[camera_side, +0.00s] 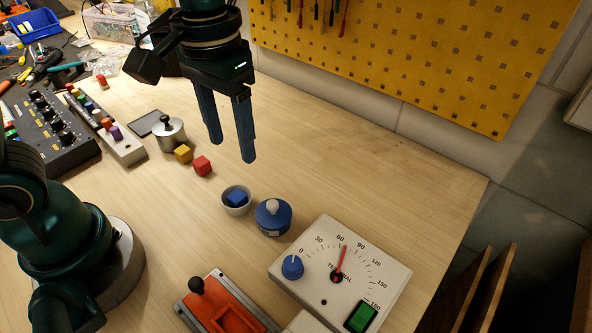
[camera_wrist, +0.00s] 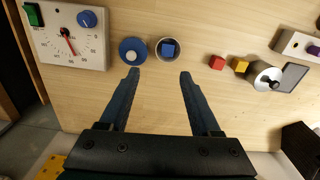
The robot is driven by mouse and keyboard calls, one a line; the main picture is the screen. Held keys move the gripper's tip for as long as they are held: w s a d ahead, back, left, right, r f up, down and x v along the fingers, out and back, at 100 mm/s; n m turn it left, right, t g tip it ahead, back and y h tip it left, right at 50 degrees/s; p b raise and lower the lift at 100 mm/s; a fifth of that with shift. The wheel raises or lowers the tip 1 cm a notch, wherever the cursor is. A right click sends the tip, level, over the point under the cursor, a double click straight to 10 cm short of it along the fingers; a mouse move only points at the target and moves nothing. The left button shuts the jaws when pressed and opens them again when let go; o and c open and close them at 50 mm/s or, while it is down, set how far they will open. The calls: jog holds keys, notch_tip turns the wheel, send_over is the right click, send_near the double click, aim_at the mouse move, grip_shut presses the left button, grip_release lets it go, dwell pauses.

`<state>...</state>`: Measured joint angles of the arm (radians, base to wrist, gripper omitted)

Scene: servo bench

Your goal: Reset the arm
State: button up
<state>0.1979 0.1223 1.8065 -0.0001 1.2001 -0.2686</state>
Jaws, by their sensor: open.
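My gripper (camera_side: 233,152) hangs in the air over the bench, fingers pointing down, open with nothing between them. In the wrist view the two blue fingers (camera_wrist: 160,75) stand well apart over bare wood. Below it in the side view, a small white bowl (camera_side: 238,210) holds a blue cube (camera_side: 237,198). A round blue lid-like piece with a pale knob (camera_side: 272,214) stands beside the bowl. The dial box (camera_side: 306,282) has a blue knob (camera_side: 292,267), a green switch (camera_side: 361,317) and a red needle near 60.
A red cube (camera_side: 202,166), a yellow cube (camera_side: 183,153) and a metal pot (camera_side: 170,134) stand left of the gripper. A yellow pegboard (camera_side: 400,60) rises behind. An orange fixture (camera_side: 226,311) lies at the front.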

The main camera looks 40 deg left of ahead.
jog(key=s+a+r+t, duration=0.2)
jog(key=s+a+t, duration=0.2)
jog(key=s, duration=0.3)
jog(key=shift+a+m+t, duration=0.35)
jog(key=shift+m+t, duration=0.05)
jog(key=shift+t, duration=0.3)
jog(key=shift+s, duration=0.1)
dwell(1.1)
